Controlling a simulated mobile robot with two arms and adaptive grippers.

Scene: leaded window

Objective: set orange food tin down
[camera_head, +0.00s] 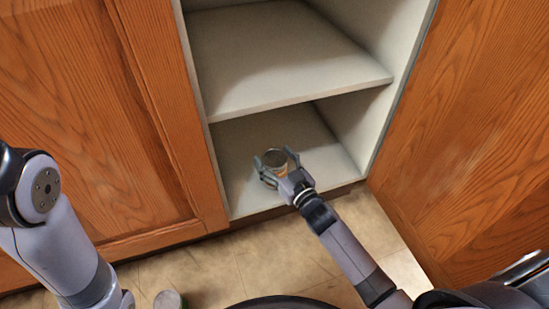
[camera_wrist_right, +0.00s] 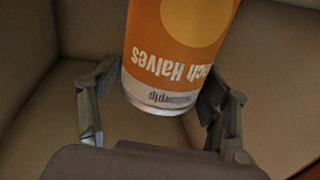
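The orange food tin (camera_head: 274,157) shows its round grey top in the head view, over the bottom board of the open cabinet (camera_head: 236,170). It looks upright, near the board's front. My right gripper (camera_head: 276,163) reaches in from the front with one finger on each side of the tin. In the right wrist view the tin (camera_wrist_right: 168,60) is orange with white lettering, and the finger pads meet its sides. I cannot tell whether its base touches the board. My left arm is at the left edge; its gripper is out of view.
A middle shelf (camera_head: 290,60) lies above the bottom board and looks empty. The open door (camera_head: 480,130) stands at the right, and a wooden door (camera_head: 90,120) is at the left. A small round-topped object (camera_head: 168,299) is on the tiled floor. The bottom board beside the tin is clear.

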